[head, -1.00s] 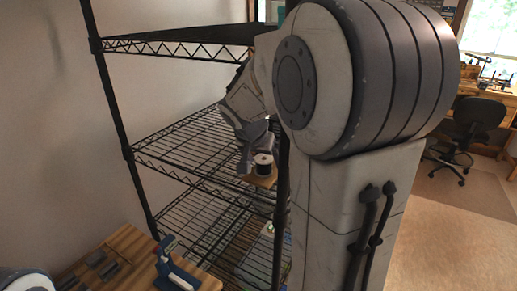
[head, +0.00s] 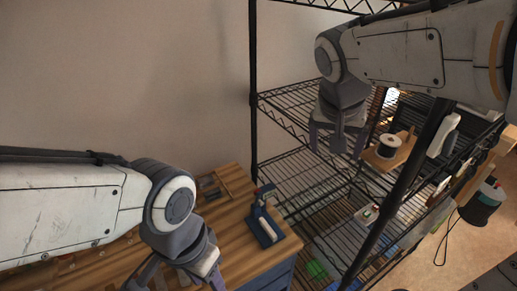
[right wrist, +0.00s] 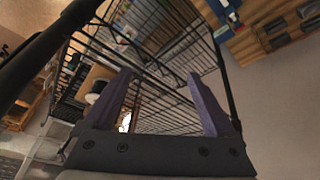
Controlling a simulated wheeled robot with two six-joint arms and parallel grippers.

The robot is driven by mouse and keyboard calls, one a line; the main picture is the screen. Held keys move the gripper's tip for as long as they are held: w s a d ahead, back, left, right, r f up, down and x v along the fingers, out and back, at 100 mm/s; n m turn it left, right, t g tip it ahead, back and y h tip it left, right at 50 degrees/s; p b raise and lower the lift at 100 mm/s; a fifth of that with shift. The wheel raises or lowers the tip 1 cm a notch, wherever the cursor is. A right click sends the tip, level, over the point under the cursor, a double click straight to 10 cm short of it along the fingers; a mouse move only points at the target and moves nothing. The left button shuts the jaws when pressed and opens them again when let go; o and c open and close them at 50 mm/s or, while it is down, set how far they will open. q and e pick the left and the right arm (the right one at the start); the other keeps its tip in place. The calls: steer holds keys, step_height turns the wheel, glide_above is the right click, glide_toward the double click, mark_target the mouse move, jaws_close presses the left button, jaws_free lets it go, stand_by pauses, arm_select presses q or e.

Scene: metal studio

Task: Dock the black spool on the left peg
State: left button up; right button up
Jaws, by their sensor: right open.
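The black spool (head: 390,146), with a pale top, stands upright on a wooden board (head: 378,162) on the wire shelf in the head view. A short peg (head: 410,133) seems to rise beside it. I cannot tell whether the spool sits around a peg or which one. The spool also shows in the right wrist view (right wrist: 94,92), left of the fingers. My right gripper (head: 338,146) is open and empty, to the left of the spool and apart from it. My left gripper (head: 184,280) is spread open at the bottom edge, its tips partly cut off.
The black wire rack (head: 254,100) has posts close to my right arm. A wooden bench (head: 232,215) at the left bears a blue tool (head: 265,228). A dark cylinder with a teal band (head: 482,203) is at the far right.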

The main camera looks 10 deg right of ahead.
steer(key=s+a+f+n+g+y, duration=0.1)
steer(key=s+a+f+n+y, duration=0.1)
steer(key=s+a+f+n, duration=0.4)
steer(key=s+a+f+n+g+y, duration=0.1)
steer(key=s+a+f+n+g, duration=0.1)
steer(key=s+a+f+n, duration=0.4)
steer(key=s+a+n, duration=0.1)
steer(key=s+a, duration=0.4)
steer(key=shift+a+y, duration=0.2)
steer(key=shift+y, duration=0.2)
